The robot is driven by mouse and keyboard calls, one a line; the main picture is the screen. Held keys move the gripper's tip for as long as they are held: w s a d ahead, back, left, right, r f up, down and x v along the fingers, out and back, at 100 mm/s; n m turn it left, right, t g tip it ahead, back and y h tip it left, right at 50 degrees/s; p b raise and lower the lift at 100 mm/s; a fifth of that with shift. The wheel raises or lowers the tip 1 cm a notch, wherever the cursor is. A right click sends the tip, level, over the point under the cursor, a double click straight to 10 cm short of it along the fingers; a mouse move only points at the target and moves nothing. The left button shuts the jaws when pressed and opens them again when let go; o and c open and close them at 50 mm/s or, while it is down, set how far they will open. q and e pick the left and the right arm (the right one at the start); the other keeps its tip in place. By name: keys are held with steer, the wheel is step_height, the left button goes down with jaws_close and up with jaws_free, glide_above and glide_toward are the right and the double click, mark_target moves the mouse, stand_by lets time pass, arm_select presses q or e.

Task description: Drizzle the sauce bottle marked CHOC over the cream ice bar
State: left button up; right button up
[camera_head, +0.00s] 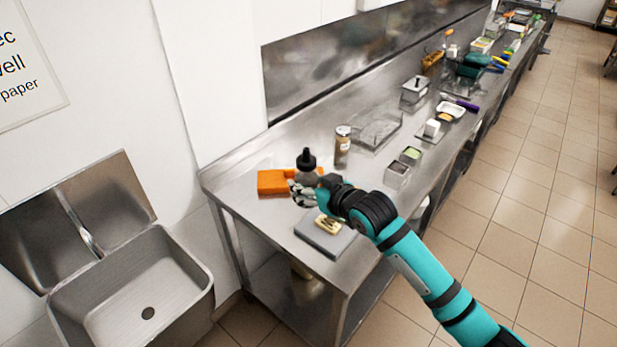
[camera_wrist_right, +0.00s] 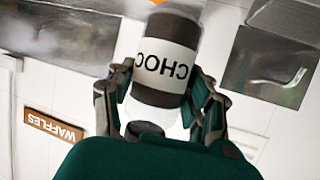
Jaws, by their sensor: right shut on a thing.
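The sauce bottle (camera_head: 307,163) is dark with a black cap and a white label reading CHOC, which shows upside down in the right wrist view (camera_wrist_right: 166,62). My right gripper (camera_head: 305,190) is shut around the bottle, its fingers on both sides in the wrist view (camera_wrist_right: 160,95). The bottle is about upright, cap up, near the bench's left end; whether its base touches the bench is hidden. The cream ice bar (camera_head: 328,224) lies on a grey slab (camera_head: 313,237), in front of and right of the bottle. My left gripper is not in view.
An orange cloth or sponge (camera_head: 273,183) lies just left of the bottle. A jar (camera_head: 342,146) stands behind, with a clear tray (camera_head: 375,130) and small tubs (camera_head: 398,170) to the right. A sink (camera_head: 140,285) is at the left.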

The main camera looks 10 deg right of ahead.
steer(key=s+a, duration=0.2)
steer(key=s, duration=1)
steer(key=shift+a+r, duration=0.15)
steer(key=shift+a, duration=0.05)
steer(key=shift+s, duration=0.1)
steer(key=s+d+f+m+t+h+b, duration=0.1)
steer(key=s+d+f+m+h+b, duration=0.3)
steer(key=d+f+b, duration=0.5)
steer(key=shift+s+f+m+h+b, duration=0.3)
steer(key=shift+s+f+h+b, duration=0.35)
steer(key=shift+b, duration=2.1)
